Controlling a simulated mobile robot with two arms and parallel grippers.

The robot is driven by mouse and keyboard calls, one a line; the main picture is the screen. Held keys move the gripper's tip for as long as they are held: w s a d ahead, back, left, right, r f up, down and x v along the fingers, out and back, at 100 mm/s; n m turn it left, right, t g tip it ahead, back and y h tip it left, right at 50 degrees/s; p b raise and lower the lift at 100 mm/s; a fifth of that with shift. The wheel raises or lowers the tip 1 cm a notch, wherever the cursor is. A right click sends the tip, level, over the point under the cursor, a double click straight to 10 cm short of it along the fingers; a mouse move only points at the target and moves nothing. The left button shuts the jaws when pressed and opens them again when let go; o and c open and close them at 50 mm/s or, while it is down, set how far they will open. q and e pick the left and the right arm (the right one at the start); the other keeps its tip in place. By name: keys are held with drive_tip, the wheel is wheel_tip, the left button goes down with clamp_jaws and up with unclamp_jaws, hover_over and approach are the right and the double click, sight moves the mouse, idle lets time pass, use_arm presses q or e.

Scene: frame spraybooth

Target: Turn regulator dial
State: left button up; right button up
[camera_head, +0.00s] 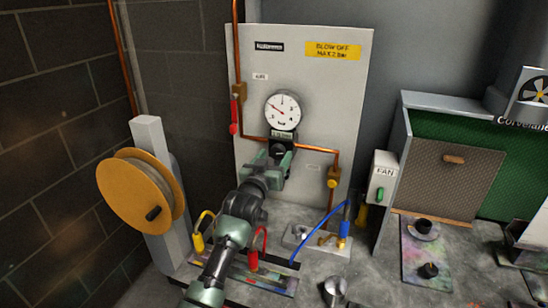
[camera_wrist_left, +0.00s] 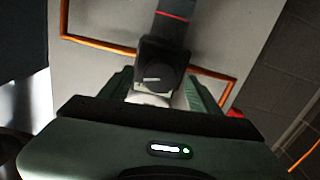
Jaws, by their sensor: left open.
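The regulator dial (camera_head: 279,148) is a small dark knob under a round white pressure gauge (camera_head: 283,111) on the grey panel. In the left wrist view the dark knob (camera_wrist_left: 156,76) has a light mark line on its face. My left gripper (camera_head: 272,164) is right in front of the dial, open, with its green fingers on either side of it. In the left wrist view the left gripper (camera_wrist_left: 160,92) has one finger to each side of the knob, with gaps showing. The gripper partly hides the dial in the head view. My right gripper is not in view.
Copper pipes (camera_head: 316,150) run beside the regulator, with a red-handled valve (camera_head: 234,115) at left. A hose reel (camera_head: 136,197) stands further left. A blue hose (camera_head: 318,228), a fan switch (camera_head: 382,178) and a small metal cup (camera_head: 335,290) are to the right.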

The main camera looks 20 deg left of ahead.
use_arm(q)
clamp_jaws()
drive_tip(key=shift+m, duration=0.3)
drive_tip(key=m, duration=0.2)
drive_tip(key=shift+m, duration=0.4)
drive_tip(key=m+p, duration=0.1)
drive_tip(key=m, duration=0.2)
drive_tip(key=shift+m, duration=0.3)
drive_tip(key=m, duration=0.5)
drive_tip(key=shift+m+p, duration=0.35)
drive_tip(key=shift+m, duration=1.05)
drive_tip(key=shift+f, duration=0.1)
